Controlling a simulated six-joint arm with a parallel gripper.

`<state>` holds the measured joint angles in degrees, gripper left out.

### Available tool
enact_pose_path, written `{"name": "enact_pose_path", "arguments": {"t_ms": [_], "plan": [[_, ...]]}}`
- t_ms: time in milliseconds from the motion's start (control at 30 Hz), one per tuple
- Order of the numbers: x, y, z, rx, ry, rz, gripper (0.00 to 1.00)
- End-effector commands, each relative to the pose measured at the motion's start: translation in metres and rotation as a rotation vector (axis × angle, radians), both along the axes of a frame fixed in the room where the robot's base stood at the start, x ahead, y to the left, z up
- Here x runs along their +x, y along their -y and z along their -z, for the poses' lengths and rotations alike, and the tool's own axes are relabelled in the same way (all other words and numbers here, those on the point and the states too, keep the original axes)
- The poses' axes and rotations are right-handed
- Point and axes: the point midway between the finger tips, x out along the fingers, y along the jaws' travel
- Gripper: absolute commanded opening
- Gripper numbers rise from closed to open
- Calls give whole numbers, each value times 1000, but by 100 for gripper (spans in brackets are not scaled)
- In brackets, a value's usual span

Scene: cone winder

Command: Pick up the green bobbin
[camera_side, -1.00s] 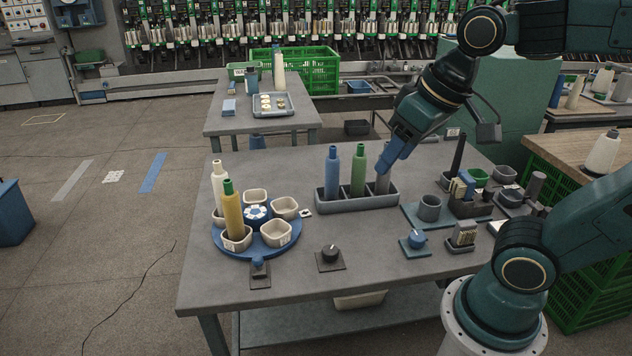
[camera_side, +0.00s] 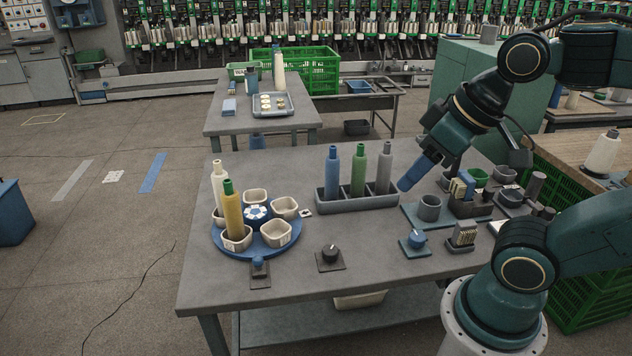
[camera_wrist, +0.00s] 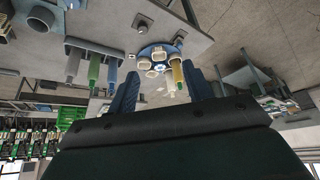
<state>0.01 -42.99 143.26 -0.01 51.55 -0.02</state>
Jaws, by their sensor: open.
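The green bobbin (camera_side: 358,172) stands upright in the middle of a grey three-place rack (camera_side: 350,204). A blue bobbin (camera_side: 332,174) is on its left and a grey bobbin (camera_side: 384,170) on its right. The wrist view shows the rack upside down at upper left, with the green bobbin (camera_wrist: 93,72) between the other two. My gripper (camera_side: 404,186) is to the right of the rack in the side view, apart from the green bobbin. In the wrist view my gripper (camera_wrist: 163,78) has its blue fingers spread, with nothing held between them.
A blue turntable (camera_side: 262,252) with pale cups stands left of the rack, carrying a yellow bobbin (camera_side: 233,212) with a green top and a cream one. A grey cup (camera_side: 429,208), small holders and knobs stand to the right.

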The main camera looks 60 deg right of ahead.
Motion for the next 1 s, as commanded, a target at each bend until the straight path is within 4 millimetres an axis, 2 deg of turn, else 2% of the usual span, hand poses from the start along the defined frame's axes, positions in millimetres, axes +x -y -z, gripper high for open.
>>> {"name": "enact_pose_path", "arguments": {"t_ms": [33, 67, 367, 567, 767, 1000], "plan": [[0, 0, 0, 0, 0, 0, 60], [0, 0, 0, 0, 0, 0, 66], [0, 0, 0, 1, -1, 2, 66], [9, 3, -6, 11, -14, 37, 66], [34, 14, -20, 42, -50, 146, 66], [79, 39, -38, 97, -109, 340, 66]]}}
